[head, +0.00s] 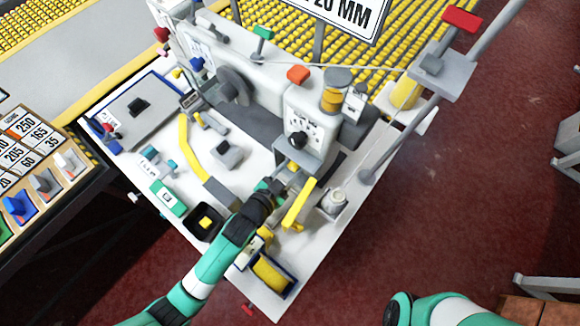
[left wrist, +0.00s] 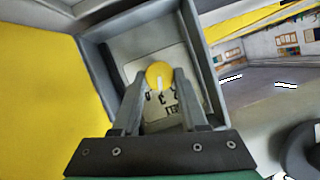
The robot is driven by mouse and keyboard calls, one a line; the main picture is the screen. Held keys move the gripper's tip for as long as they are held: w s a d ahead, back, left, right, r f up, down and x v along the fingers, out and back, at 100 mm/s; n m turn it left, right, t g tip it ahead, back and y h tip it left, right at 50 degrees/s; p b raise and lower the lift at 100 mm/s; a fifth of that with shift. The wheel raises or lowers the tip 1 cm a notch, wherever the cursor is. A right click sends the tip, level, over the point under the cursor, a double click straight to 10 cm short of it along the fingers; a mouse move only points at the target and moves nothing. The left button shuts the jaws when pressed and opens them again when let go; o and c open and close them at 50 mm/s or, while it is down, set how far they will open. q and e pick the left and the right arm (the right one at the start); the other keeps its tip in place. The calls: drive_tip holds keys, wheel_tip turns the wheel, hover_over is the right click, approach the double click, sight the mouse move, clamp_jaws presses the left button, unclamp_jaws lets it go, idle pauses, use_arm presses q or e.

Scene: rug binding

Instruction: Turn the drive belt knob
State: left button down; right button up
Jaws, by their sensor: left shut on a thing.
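A round yellow knob (left wrist: 159,74) with a white pointer mark shows in the left wrist view. It sits in front of a pale dial plate (left wrist: 187,97) with black lettering, inside a grey box-like recess (left wrist: 105,28). My left gripper (left wrist: 160,82) is shut on this knob, one finger on each side. In the head view my left gripper (head: 283,184) reaches in at the front of the white sewing machine (head: 315,125), and the knob is hidden there. The dial lettering is partly covered by the fingers. My right gripper is out of view.
The white table (head: 300,262) carries a yellow strip (head: 298,204), a black tray (head: 204,222) with a yellow block, a yellow roll (head: 271,272) in a holder and a grey-white spool (head: 333,201). A grey post (head: 400,138) stands to the right.

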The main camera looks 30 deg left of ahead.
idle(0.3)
use_arm(q)
drive_tip(key=shift+c, duration=2.2)
unclamp_jaws()
drive_tip(key=p+v, duration=0.3)
drive_tip(key=v, duration=0.8)
drive_tip(key=shift+s, duration=0.3)
drive_tip(key=shift+r, duration=0.1)
